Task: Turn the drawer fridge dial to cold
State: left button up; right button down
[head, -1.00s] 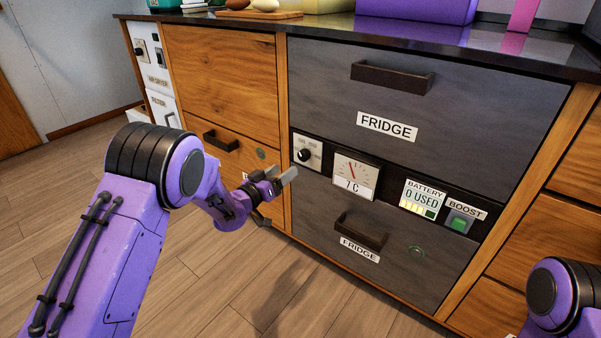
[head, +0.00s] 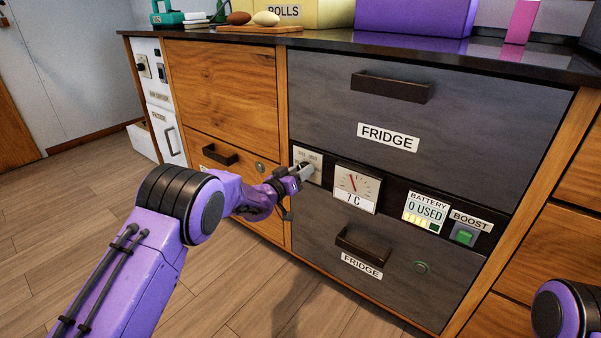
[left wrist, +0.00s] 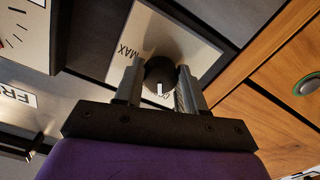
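The fridge dial is a round black knob (left wrist: 160,71) with a white pointer mark, on a pale plate (head: 315,160) at the left end of the dark control strip. In the left wrist view the plate reads "MAX" on the left. My left gripper (head: 303,170) is at the dial and hides the knob in the head view. In the left wrist view its two fingers (left wrist: 160,88) are apart, one on each side of the knob; I cannot tell if they touch it. The gauge (head: 356,188) beside the plate reads 7 C. My right gripper is out of view.
Fridge drawers with dark handles lie above (head: 391,86) and below (head: 362,245) the strip. A battery display (head: 425,211) and a green boost button (head: 464,236) are further right. Wooden drawers (head: 222,93) stand left. The floor in front is clear.

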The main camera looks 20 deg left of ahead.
pick_arm(q)
jog(key=shift+m, duration=0.3)
jog(key=m, duration=1.1)
jog(key=shift+f, duration=0.1)
dwell(0.6)
jog(key=o, duration=1.1)
jog(key=shift+c, duration=0.2)
jog(key=shift+a, duration=0.1)
